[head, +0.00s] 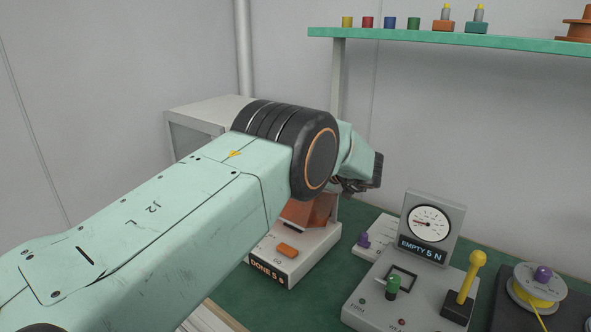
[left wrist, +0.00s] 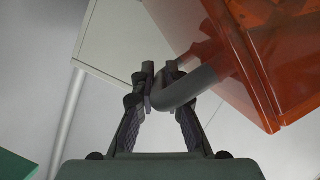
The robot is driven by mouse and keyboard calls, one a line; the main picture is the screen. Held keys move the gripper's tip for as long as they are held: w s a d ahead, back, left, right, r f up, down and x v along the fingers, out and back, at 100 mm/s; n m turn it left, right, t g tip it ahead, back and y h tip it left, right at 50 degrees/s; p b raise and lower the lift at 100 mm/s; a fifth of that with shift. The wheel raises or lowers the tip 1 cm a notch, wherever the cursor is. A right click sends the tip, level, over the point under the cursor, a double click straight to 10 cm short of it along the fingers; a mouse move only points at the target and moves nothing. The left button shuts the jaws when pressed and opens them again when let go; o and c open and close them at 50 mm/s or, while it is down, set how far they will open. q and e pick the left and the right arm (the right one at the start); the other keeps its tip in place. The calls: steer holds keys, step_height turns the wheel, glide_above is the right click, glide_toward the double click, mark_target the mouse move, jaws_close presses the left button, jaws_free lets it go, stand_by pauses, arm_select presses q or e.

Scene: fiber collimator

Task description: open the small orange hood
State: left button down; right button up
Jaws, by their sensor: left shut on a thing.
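The small orange hood (head: 318,212) sits on a pale box labelled "DONE 5 s" (head: 292,255). My left arm hides most of it in the head view. In the left wrist view, the translucent orange hood (left wrist: 275,60) fills the upper right. A grey curved handle (left wrist: 188,90) comes off its side. My left gripper (left wrist: 158,75) is shut on this handle near its bend. In the head view, my left gripper (head: 364,182) is small, dark and partly hidden behind the wrist. I cannot tell how far the hood is raised. My right gripper is in neither view.
A spool (head: 538,290) lies farther right. A green shelf (head: 450,40) is above.

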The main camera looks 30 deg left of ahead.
arm_select(q)
steer(key=shift+w+d+r, duration=0.1)
steer(key=shift+w+r, duration=0.4)
stand_by(0.3)
steer(key=c, duration=1.7)
jaws_free()
steer(key=shift+o, duration=0.2)
steer(key=shift+s+d, duration=0.1)
steer(key=shift+d, duration=0.1)
steer(key=shift+d+r, duration=0.1)
steer(key=shift+d, duration=0.2)
steer(key=v, duration=1.1)
steer(key=shift+s, duration=0.2)
steer(key=shift+r, duration=0.1)
